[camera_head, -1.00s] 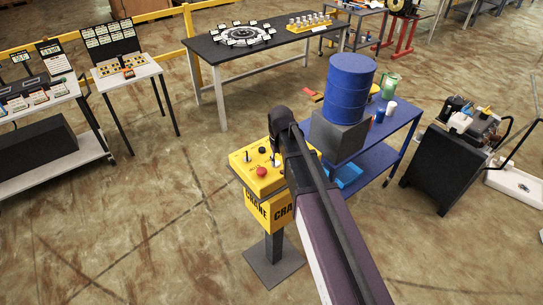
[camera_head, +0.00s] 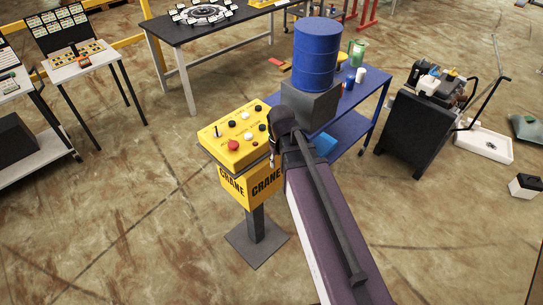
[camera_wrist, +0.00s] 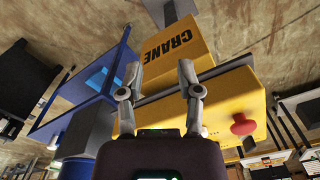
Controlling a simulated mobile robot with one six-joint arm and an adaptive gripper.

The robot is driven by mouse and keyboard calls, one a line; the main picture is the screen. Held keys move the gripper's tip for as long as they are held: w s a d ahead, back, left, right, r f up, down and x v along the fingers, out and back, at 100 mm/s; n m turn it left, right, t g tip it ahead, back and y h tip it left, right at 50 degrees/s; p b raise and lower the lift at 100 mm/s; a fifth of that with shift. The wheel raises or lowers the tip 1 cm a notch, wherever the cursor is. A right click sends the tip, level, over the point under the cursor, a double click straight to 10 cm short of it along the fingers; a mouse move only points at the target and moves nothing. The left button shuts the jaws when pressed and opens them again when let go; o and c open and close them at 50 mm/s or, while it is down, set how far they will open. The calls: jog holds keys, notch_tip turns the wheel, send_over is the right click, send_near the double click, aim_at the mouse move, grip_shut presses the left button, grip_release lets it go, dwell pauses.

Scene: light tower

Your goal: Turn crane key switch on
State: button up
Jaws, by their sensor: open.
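The yellow crane control box (camera_head: 250,182) stands on a grey post in the head view. Its top panel (camera_head: 222,132) carries a red mushroom button (camera_head: 233,146), several dark knobs and a small lever (camera_head: 217,130). I cannot tell which control is the key switch. My gripper (camera_wrist: 160,70) is open and empty in the wrist view. Its fingers lie across the box's edge, and I cannot tell whether they touch it. The box (camera_wrist: 178,48) and the red button (camera_wrist: 242,124) also show there. In the head view my arm hides the panel's right end and the gripper.
A blue barrel (camera_head: 315,54) stands on a grey block on a blue table (camera_head: 350,127) just behind the box. A dark cabinet with machinery (camera_head: 414,135) is to the right. Other tables stand left and behind. The floor in front and left is clear.

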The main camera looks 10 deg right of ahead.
jog(key=shift+m, duration=0.3)
jog(key=s, duration=0.1)
jog(key=s+d+f+b, duration=0.1)
jog(key=s+d+f, duration=0.1)
jog(key=shift+s+b, duration=0.3)
jog(key=shift+s+d, duration=0.55)
jog(key=shift+s, duration=0.3)
